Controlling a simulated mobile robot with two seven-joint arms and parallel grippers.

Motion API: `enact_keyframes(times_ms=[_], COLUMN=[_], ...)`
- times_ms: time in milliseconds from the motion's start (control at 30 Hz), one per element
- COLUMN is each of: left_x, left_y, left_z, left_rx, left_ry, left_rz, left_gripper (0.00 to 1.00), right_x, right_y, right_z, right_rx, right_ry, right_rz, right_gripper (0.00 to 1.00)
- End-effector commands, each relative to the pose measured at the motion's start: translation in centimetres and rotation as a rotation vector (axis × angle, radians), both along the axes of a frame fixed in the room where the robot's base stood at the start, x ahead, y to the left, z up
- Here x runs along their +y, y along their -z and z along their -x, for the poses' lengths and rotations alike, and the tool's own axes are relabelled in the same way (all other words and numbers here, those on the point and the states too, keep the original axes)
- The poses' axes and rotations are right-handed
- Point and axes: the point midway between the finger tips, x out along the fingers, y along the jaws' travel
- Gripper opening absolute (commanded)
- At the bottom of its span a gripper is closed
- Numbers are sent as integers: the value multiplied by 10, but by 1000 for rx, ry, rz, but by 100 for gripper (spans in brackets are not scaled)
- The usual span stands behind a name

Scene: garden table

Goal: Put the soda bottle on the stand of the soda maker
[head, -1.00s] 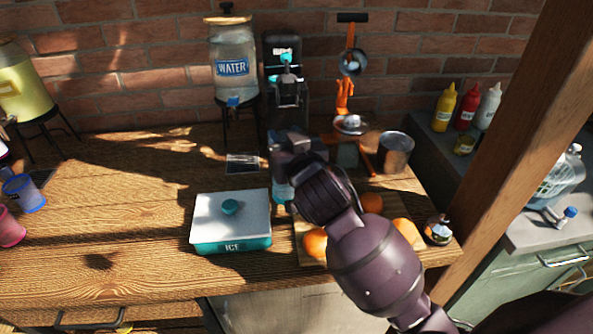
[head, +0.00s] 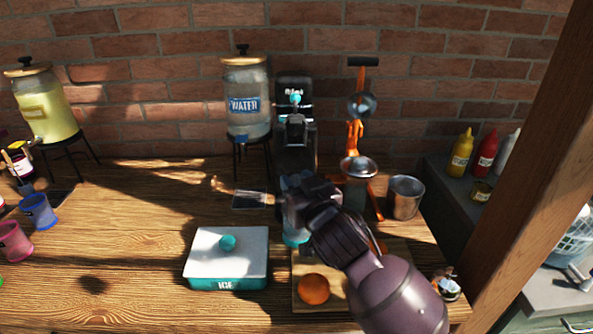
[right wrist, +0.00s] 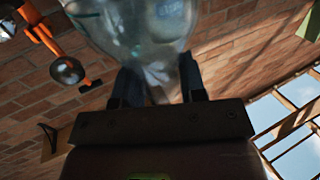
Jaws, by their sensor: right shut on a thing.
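The soda maker (head: 296,128) is a tall black machine with a teal mark near its top, standing against the brick wall in the head view. My right gripper (head: 303,188) is in front of its lower part and shut on the clear soda bottle (head: 294,222). The bottle's teal base shows below the gripper, left of the orange juicer. In the right wrist view the clear bottle (right wrist: 135,22) rises between the two dark fingers of the gripper (right wrist: 161,85). The soda maker's stand is mostly hidden behind my gripper. My left gripper is not in view.
The water dispenser (head: 246,105) stands left of the soda maker. The orange juicer (head: 355,140) and a metal cup (head: 405,197) stand to the right. The ice box (head: 227,262) and a board with an orange (head: 314,289) are in front.

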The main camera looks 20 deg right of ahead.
Motion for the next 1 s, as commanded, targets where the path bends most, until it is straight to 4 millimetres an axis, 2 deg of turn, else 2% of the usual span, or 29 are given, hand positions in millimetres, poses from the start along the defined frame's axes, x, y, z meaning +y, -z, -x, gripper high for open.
enact_keyframes(times_ms=[100,600,800,1000], left_x=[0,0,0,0], left_y=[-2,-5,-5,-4], left_z=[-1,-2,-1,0], left_rx=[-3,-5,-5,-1], left_ry=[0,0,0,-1], left_rz=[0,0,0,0], left_gripper=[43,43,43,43], right_x=[-7,-33,-37,-38], right_y=[-3,-3,-2,6], right_z=[-24,-112,-129,-131], right_rx=[-4,-3,-3,-1], right_ry=[0,2,0,0], right_rz=[3,1,-1,-2], right_gripper=[0,0,0,0])
